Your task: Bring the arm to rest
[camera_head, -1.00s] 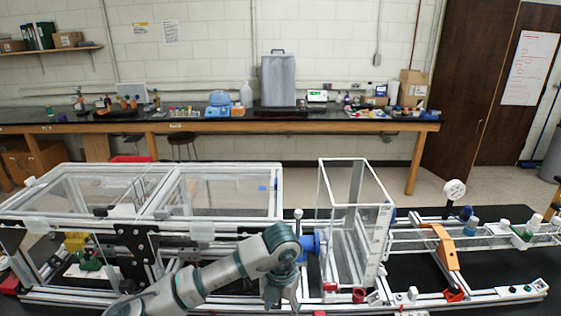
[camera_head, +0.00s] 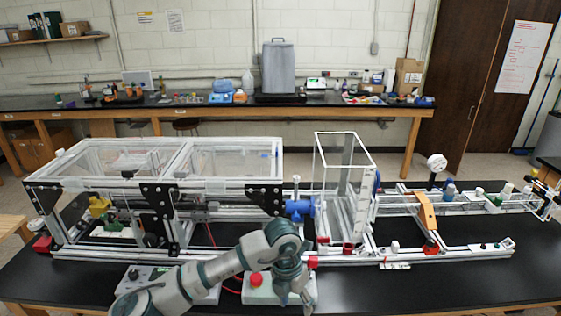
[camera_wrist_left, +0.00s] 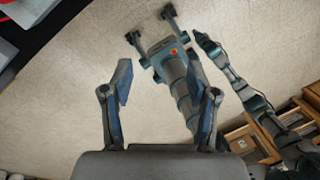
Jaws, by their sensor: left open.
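My left arm (camera_head: 220,268) comes in from the lower left of the head view and bends down at its wrist. Its gripper (camera_head: 294,292) hangs at the bottom edge, in front of the extrusion frame (camera_head: 160,190) and over a pale box with a red button (camera_head: 256,280). In the wrist view the left gripper (camera_wrist_left: 166,88) is open, with two separated fingers and nothing between them. Beyond the fingers, that view shows floor and grey-teal parts of my own body. My right gripper cannot be made out in either view.
A clear upright box (camera_head: 345,160) and a rail with an orange bracket (camera_head: 427,212) stand right of the frame. A grey control box (camera_head: 150,278) is beside my arm. The black bench top (camera_head: 450,280) is bare at front right. A back bench (camera_head: 200,113) holds lab items.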

